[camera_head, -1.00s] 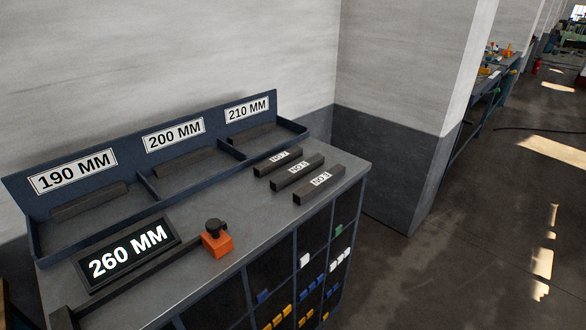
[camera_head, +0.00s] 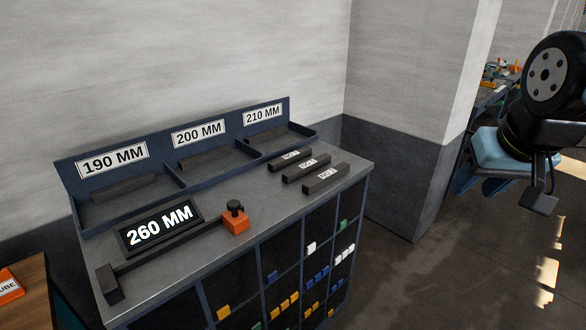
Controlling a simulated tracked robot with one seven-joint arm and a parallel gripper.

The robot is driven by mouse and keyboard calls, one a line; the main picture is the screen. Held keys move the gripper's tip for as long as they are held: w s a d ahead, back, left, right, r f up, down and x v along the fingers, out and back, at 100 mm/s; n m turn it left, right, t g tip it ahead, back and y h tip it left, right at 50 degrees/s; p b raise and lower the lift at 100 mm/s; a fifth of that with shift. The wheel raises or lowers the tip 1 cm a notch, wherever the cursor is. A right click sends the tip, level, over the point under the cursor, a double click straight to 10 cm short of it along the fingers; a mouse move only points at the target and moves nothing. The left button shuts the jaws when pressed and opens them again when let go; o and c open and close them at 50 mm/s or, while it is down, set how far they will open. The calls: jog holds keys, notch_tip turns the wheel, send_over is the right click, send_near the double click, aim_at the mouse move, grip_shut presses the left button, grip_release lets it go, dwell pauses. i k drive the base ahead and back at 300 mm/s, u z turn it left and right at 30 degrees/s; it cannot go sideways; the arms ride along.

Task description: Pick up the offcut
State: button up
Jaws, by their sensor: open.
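Three short dark bars with white labels lie side by side on the right end of the cabinet top: a back bar (camera_head: 290,159), a middle bar (camera_head: 306,168) and a front bar (camera_head: 325,178). The labels are too small to read surely, and I cannot tell which bar is the offcut. My gripper (camera_head: 481,184) hangs at the right, under a light blue hand and a big round joint. It is open and empty, well to the right of the bars and apart from them.
A divided tray (camera_head: 175,190) marked 190, 200 and 210 MM stands at the back, a dark bar in each bay. A display (camera_head: 160,227) reads 260 MM, beside a long rail with an orange stop (camera_head: 235,222). A wall pillar (camera_head: 400,130) rises behind the cabinet's right end.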

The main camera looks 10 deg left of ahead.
aim_at(291, 175)
jog(key=z, duration=0.05)
jog(key=i, duration=1)
jog(key=u, duration=0.05)
